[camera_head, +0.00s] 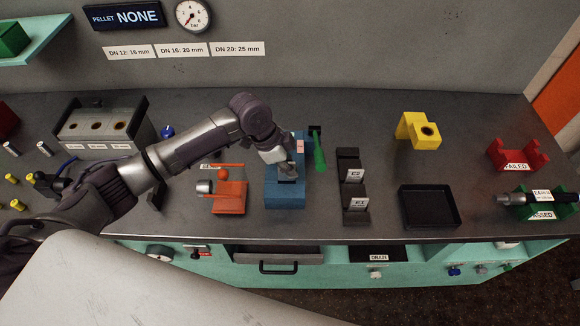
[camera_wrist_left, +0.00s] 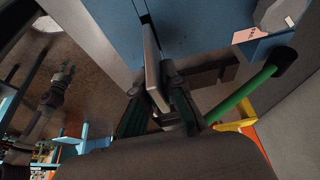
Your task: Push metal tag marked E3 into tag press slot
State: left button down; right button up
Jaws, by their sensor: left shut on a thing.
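The blue tag press (camera_head: 285,196) stands mid-bench, with a green lever (camera_head: 319,152) at its right. My left gripper (camera_head: 286,174) is over the press, its fingers pointing down. In the left wrist view it is shut on a thin grey metal tag (camera_wrist_left: 154,68). The tag's far end meets the dark slot (camera_wrist_left: 146,20) in the press's blue face; how deep it sits I cannot tell. No marking on the held tag is readable. The green lever also shows in the wrist view (camera_wrist_left: 240,95). My right gripper is in neither view.
A black rack (camera_head: 347,160) right of the press holds tags E2 (camera_head: 355,175) and E1 (camera_head: 359,204). An orange fixture (camera_head: 230,197) stands close left of the press. A black tray (camera_head: 429,207), a yellow block (camera_head: 418,131) and red and green cradles stand farther right.

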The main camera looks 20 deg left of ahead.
aim_at(292, 180)
pick_arm(q)
jog(key=shift+p, duration=0.65)
dwell(0.5)
jog(key=shift+f+b, duration=1.05)
jog(key=shift+f, duration=0.85)
jog(key=c, duration=1.2)
grip_release()
jog(key=shift+a+r, duration=0.1)
jog(key=shift+r, duration=0.1)
jog(key=v, duration=1.1)
jog(key=shift+r, duration=0.35)
jog(key=shift+a, duration=0.1)
